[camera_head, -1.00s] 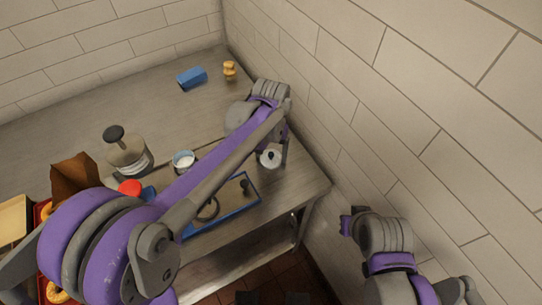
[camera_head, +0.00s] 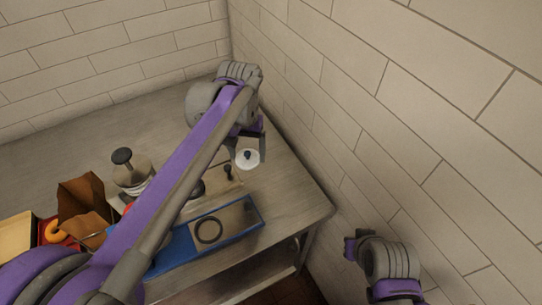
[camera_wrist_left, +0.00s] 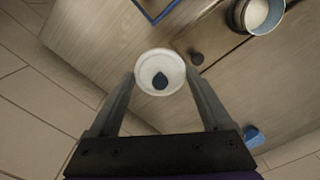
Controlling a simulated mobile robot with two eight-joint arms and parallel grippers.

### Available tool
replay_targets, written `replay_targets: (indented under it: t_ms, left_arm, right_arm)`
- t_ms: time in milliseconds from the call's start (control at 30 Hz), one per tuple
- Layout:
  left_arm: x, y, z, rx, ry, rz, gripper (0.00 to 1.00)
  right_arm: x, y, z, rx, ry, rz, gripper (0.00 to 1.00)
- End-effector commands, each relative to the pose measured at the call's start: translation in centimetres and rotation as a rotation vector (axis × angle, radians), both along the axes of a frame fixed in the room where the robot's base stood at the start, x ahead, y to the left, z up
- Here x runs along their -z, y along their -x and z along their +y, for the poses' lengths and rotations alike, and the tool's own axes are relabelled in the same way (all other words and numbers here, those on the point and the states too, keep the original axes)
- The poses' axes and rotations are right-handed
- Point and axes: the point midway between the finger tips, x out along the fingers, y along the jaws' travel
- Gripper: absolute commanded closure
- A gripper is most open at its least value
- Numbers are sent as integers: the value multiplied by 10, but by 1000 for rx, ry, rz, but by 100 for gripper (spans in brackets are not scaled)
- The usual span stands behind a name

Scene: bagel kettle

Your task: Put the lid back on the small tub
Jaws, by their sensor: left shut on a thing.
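The lid is a small white disc with a dark knob (camera_head: 248,158). My left gripper (camera_head: 247,152) is shut on it; in the left wrist view the lid (camera_wrist_left: 147,66) sits between the two fingertips (camera_wrist_left: 160,78), one at each side. It appears held above the table. The small tub (camera_wrist_left: 237,17), round with white contents and a blue rim, shows open at the top right of the left wrist view, apart from the lid. In the head view my left arm hides it. My right gripper (camera_head: 352,248) is at the lower right by the wall, its fingers not clearly visible.
A blue tray (camera_head: 170,262) with a dark ring lies near the table's front edge. A dark knob (camera_head: 228,172) stands close to the lid. Tiled walls bound the table.

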Motion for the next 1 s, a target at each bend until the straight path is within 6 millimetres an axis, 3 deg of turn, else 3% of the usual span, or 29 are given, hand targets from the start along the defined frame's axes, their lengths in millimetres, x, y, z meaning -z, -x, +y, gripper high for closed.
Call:
replay_targets:
  t_ms: [33,200,400,600,1000]
  left_arm:
    - [-5,2,23,-47,-1,0,68]
    - [-14,15,86,-182,-1,-1,68]
    - [-22,34,139,-305,1,-3,68]
    - [-25,44,160,-360,2,-5,68]
    - [-4,46,162,-365,2,-3,68]
  right_arm:
    - [-4,-1,0,0,0,-3,100]
    - [-10,-4,0,0,0,-7,100]
    - [-15,-6,0,0,0,-11,100]
    - [-16,-7,0,0,0,-13,100]
    - [0,0,0,0,0,0,100]
